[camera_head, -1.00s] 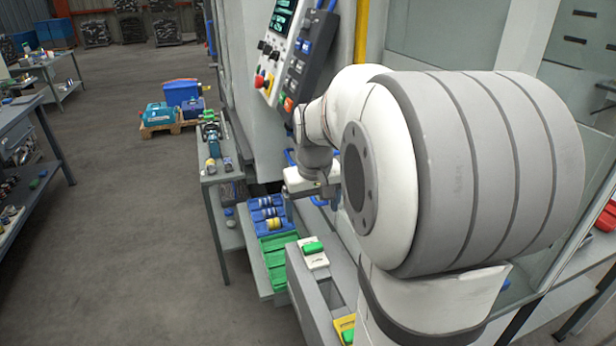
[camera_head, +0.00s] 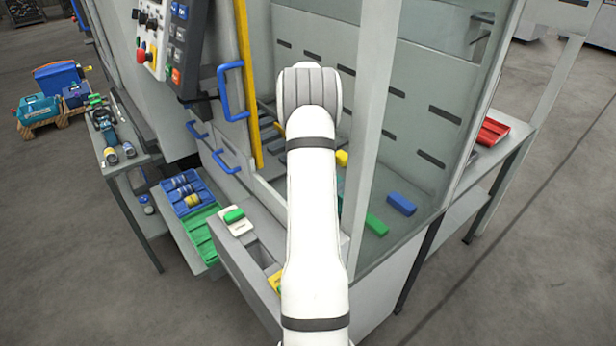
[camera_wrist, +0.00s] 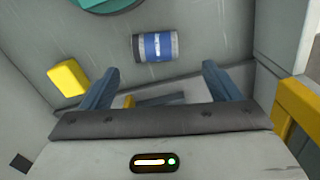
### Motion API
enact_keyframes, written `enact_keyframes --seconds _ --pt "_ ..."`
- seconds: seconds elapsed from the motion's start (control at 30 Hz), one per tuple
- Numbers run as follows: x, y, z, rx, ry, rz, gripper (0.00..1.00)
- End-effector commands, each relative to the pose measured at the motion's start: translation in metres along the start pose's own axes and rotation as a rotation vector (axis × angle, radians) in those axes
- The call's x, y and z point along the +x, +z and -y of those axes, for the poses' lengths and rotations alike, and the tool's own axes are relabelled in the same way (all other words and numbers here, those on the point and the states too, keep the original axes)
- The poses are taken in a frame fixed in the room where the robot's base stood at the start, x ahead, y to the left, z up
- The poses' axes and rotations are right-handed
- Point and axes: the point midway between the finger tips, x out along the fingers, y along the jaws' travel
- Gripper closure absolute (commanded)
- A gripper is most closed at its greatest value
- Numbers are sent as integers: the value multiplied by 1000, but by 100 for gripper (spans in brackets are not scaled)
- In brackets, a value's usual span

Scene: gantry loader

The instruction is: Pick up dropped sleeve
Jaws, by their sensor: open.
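The sleeve (camera_wrist: 155,47), a short silver cylinder with a blue band and white marking, lies on its side on the grey floor inside the machine in the wrist view. My gripper (camera_wrist: 160,69) is open, its two blue-grey fingers spread wide. The sleeve is ahead of the fingertips, roughly centred between them, with a gap; nothing is between the fingers. In the head view, my arm reaches into the machine's enclosure and hides the gripper and the sleeve.
A yellow block (camera_wrist: 68,78) lies left of the sleeve, a teal round part (camera_wrist: 105,4) beyond it. A yellow post (camera_wrist: 297,115) stands close on the right. Green (camera_head: 376,224) and blue (camera_head: 400,204) blocks show by the clear panel. A blue tray (camera_head: 208,211) sits outside.

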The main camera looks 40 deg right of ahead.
Motion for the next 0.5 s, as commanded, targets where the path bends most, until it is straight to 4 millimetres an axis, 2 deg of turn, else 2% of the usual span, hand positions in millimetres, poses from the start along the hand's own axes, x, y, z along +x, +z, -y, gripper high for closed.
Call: enact_keyframes --seconds 0.37,0.5 --pt "40 2 -5 1 -2 4 16" --pt "63 3 -7 0 -2 3 16"
